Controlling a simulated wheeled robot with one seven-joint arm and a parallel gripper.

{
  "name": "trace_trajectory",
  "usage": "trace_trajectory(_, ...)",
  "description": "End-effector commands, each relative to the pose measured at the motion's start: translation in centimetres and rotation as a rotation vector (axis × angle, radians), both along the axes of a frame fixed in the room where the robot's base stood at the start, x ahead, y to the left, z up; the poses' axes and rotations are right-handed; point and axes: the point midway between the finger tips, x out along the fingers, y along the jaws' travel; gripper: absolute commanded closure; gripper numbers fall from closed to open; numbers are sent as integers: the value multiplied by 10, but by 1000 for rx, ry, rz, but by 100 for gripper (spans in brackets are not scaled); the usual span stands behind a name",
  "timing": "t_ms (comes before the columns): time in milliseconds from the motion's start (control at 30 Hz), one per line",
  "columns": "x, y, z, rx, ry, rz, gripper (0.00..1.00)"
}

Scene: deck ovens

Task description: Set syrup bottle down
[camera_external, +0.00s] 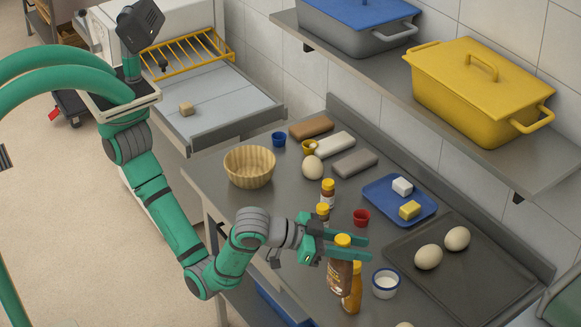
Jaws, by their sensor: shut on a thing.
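The syrup bottle (339,278) is dark brown with a pale label and a yellow cap. It is upright near the front edge of the steel counter (285,215). My gripper (366,249) reaches in from the left and is shut on the bottle's upper part, just under the cap. I cannot tell whether the bottle's base touches the counter.
Two small yellow-capped jars (328,193) stand just behind my gripper. A white cup with a blue rim (386,284) is to the right. A dark tray (487,291) with dough balls, a blue tray (382,207), a red cup (361,218) and a basket (249,168) also occupy the counter. A shelf (470,140) hangs above.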

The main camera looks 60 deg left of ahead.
Motion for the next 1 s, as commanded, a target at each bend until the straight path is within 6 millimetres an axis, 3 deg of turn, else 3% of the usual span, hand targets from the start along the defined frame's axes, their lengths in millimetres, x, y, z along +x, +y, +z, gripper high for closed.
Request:
trace_trajectory(33,18,15,7,-4,-1,56,100)
trace_trajectory(200,63,66,14,-4,1,216,100)
trace_trajectory(500,126,166,9,-3,1,462,100)
trace_trajectory(800,168,288,-15,-3,4,719,100)
trace_trajectory(1000,178,376,-41,-2,7,906,100)
